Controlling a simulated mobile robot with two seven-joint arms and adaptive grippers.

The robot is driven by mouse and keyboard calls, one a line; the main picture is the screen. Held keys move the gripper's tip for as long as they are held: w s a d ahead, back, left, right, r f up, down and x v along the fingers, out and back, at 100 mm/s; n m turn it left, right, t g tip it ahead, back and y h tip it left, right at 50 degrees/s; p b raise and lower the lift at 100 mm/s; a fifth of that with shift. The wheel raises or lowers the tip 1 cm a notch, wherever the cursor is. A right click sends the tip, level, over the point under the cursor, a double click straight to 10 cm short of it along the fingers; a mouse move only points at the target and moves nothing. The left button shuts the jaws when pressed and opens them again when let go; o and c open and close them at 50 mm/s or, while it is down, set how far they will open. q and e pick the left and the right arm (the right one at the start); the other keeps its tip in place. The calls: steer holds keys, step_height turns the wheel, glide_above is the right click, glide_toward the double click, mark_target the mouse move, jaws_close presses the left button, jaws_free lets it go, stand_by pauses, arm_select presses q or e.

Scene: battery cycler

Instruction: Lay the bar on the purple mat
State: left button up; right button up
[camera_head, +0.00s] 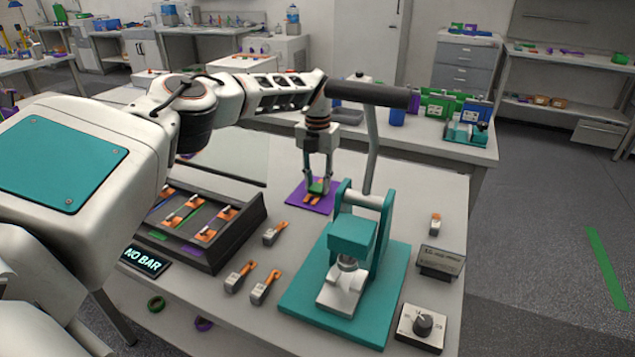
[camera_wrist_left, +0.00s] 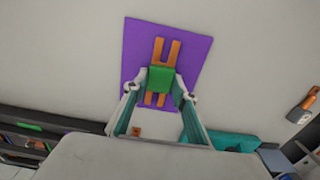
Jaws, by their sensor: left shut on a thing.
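The purple mat (camera_head: 297,190) lies flat on the white table behind the teal press; it also shows in the left wrist view (camera_wrist_left: 197,62). My left gripper (camera_head: 319,187) points down over the mat. Its fingers are shut on the sides of a green bar (camera_wrist_left: 160,79). Two orange strips (camera_wrist_left: 167,52) show beyond the green part and two on the near side. I cannot tell whether the strips belong to the bar or lie under it, nor whether the bar touches the mat. My right gripper is out of view.
The teal press (camera_head: 300,300) stands right in front of the mat, its long dark handle rising close to my left wrist. A black tray with slots (camera_head: 250,225) is at left, beside a "NO BAR" display (camera_head: 145,260). Several orange-and-grey clips (camera_head: 274,233) lie between them.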

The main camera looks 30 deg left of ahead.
mark_target(317, 187)
arm_select(q)
steer(key=shift+f, duration=0.1)
steer(key=o, duration=1.2)
step_height(317, 187, up, 12)
steer(key=shift+r, duration=0.1)
